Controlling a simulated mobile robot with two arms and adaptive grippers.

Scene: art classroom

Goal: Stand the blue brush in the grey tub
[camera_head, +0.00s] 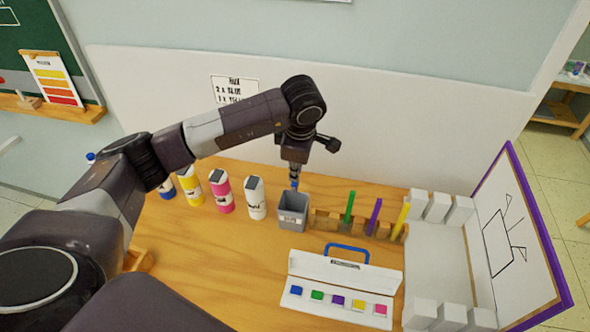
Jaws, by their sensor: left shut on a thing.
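My left gripper (295,168) points down over the table and is shut on the blue brush. Only a short blue piece of the brush (294,184) shows below the fingers; the rest is hidden by the gripper. The grey tub (293,221) stands upright on the table directly below, with its open top facing up. The blue piece shows at the tub's back rim; I cannot tell whether its lower end is inside the tub or just above it. My right gripper is not in view.
A wooden rack (327,221) with green, purple and yellow brushes stands right of the tub. White (256,198), pink (222,191) and yellow (190,186) bottles stand left. A white paint box (344,271) lies in front. Bare table (220,265) lies front left.

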